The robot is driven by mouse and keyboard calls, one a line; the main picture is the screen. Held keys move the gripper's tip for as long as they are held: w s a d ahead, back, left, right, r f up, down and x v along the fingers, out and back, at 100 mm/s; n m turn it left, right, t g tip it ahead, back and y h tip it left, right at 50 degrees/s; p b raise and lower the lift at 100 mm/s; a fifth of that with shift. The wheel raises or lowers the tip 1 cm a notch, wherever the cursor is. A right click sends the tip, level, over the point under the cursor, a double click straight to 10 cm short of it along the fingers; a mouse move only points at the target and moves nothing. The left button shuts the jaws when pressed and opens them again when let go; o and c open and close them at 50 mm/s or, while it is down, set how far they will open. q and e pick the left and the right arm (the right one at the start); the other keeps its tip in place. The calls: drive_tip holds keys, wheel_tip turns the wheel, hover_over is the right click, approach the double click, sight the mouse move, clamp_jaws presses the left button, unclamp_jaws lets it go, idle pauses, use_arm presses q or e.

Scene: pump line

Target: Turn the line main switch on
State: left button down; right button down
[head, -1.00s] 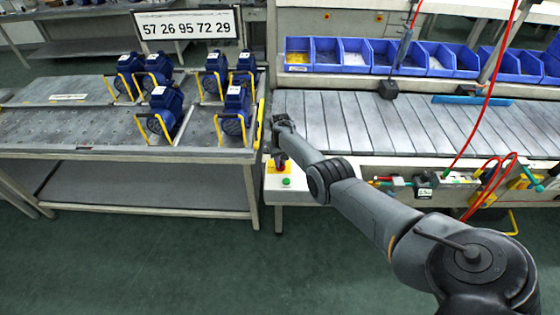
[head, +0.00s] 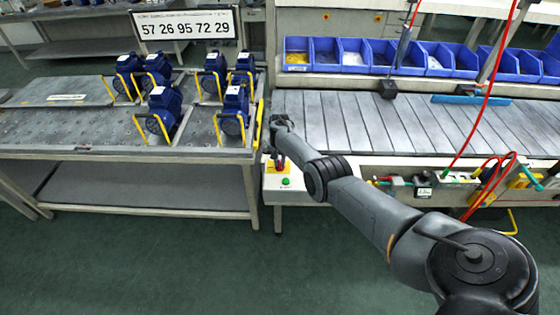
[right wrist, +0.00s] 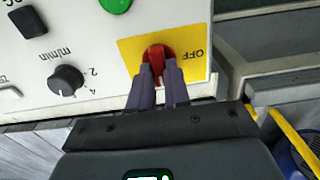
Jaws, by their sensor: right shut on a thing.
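The line main switch (right wrist: 157,58) is a red rotary knob on a yellow plate (right wrist: 192,66) marked "OFF", set in a pale control panel (right wrist: 90,40). In the right wrist view my right gripper (right wrist: 159,80) has its two dark fingers on either side of the knob's grip bar, shut on it. The bar runs roughly in line with the fingers. In the head view my right gripper (head: 278,158) is at the small panel on the conveyor's left end, and mostly covers the red knob. My left gripper is not in view.
A green button (right wrist: 115,4) and a black speed dial (right wrist: 66,80) sit beside the switch. A table with several blue motors (head: 163,105) stands left of the panel. The slatted conveyor (head: 340,120) and blue bins (head: 355,55) are to the right. Red hoses (head: 487,90) hang further right.

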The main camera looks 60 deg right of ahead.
sight(280, 163)
drive_tip(key=c, duration=1.1)
unclamp_jaws()
drive_tip(key=shift+r+p, duration=0.4)
drive_tip(key=shift+r, duration=0.15)
wheel_tip(280, 163, up, 10)
drive_tip(key=p, duration=0.4)
drive_tip(key=shift+f+p, duration=0.15)
drive_tip(key=shift+p, duration=0.15)
drive_tip(key=shift+f, duration=0.15)
